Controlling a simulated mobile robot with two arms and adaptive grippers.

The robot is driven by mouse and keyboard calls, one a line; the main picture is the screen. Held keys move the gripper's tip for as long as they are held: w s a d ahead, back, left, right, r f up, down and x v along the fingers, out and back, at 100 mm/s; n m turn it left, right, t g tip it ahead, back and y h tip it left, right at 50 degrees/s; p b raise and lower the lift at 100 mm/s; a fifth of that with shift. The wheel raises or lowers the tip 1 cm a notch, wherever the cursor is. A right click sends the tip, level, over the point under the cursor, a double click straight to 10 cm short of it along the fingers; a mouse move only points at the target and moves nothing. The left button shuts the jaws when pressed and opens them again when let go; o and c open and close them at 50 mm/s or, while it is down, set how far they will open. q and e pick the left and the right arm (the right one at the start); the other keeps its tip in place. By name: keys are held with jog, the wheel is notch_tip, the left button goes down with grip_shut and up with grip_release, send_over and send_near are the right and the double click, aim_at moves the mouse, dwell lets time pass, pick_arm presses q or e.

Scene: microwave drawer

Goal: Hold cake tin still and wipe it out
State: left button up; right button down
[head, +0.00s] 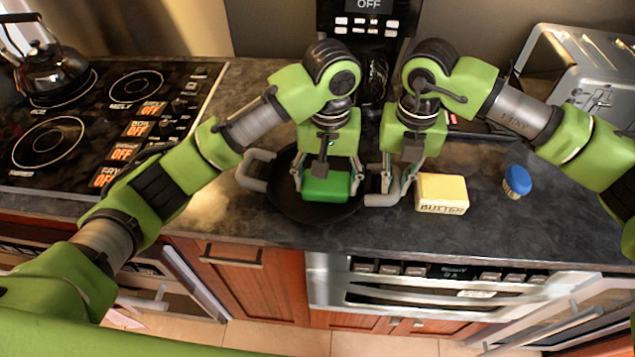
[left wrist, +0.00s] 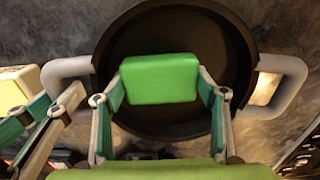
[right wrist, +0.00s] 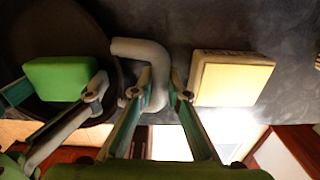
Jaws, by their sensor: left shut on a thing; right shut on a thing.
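The cake tin (head: 293,205) is a round dark pan with two grey loop handles, standing on the dark countertop. It fills the middle of the left wrist view (left wrist: 235,75). My left gripper (head: 328,186) is shut on a green sponge (head: 327,188) and holds it over the inside of the tin. Whether the sponge touches the tin floor is hard to tell. My right gripper (head: 393,190) is shut on the tin's right handle (head: 381,200). In the right wrist view the fingers sit around that grey handle (right wrist: 140,48).
A butter block (head: 442,194) stands just right of my right gripper. A blue-capped item (head: 517,181) lies further right. A toaster (head: 575,75) is at the back right. The stove (head: 95,125) with a kettle (head: 50,70) is at the left. The counter's front edge is close to the tin.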

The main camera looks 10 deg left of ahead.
pick_arm(q)
jog(key=shift+s+d+f, duration=0.1)
jog(key=shift+d, duration=0.05)
pick_arm(e)
jog(key=shift+a, duration=0.15)
pick_arm(q)
jog(key=shift+r, duration=0.45)
jog(key=shift+w+a+r, duration=0.1)
jog(key=shift+w+a, duration=0.35)
jog(key=shift+a, duration=0.2)
jog(key=shift+w+a+r, duration=0.1)
jog(key=shift+w+a, duration=0.35)
jog(key=shift+a, duration=0.15)
jog(key=shift+r, duration=2.65)
jog(key=shift+a, duration=4.55)
